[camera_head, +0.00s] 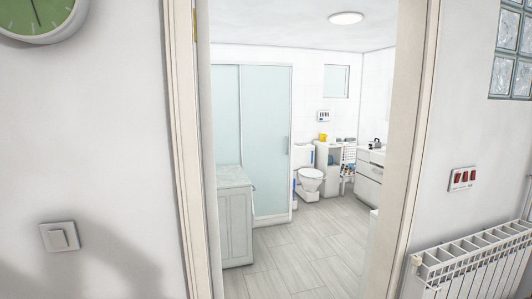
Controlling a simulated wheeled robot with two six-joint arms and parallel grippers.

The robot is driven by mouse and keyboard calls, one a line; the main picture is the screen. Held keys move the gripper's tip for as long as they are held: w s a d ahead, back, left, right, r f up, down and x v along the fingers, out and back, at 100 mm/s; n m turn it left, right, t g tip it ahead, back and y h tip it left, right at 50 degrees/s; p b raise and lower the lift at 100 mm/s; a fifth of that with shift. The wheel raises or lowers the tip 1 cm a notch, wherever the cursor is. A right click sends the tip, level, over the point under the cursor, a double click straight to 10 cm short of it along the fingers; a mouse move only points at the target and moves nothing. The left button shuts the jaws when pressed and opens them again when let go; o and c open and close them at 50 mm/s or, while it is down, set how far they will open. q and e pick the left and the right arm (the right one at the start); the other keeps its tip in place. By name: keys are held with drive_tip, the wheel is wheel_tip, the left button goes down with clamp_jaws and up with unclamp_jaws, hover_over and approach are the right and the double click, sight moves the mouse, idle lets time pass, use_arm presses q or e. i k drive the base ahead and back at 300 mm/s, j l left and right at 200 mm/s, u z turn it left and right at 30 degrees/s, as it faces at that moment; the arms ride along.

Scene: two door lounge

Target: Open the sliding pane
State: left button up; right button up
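The sliding pane (265,135) is a pale blue-green frosted panel in a white frame, at the left side of the bathroom beyond the doorway. A second frosted panel (226,118) stands to its left. A small vertical handle (287,145) shows near the pane's right edge. The pane appears shut against the frame. The lower left part is hidden behind a white cabinet. Neither of my grippers is in view.
An open doorway with a white frame (181,130) lies ahead, with free tiled floor (310,250) beyond. A white cabinet (234,215) stands in front of the panels. A toilet (308,175) is farther back. A radiator (470,265) is at right.

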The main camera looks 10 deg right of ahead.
sight(265, 91)
drive_tip(key=i+l+z, duration=0.2)
drive_tip(key=i+z, duration=0.15)
drive_tip(key=i, duration=0.15)
drive_tip(key=i+l+z, duration=0.1)
drive_tip(key=i+z, duration=0.25)
drive_tip(key=i, duration=4.65)
drive_tip(key=l+z, duration=0.05)
drive_tip(key=l, duration=0.05)
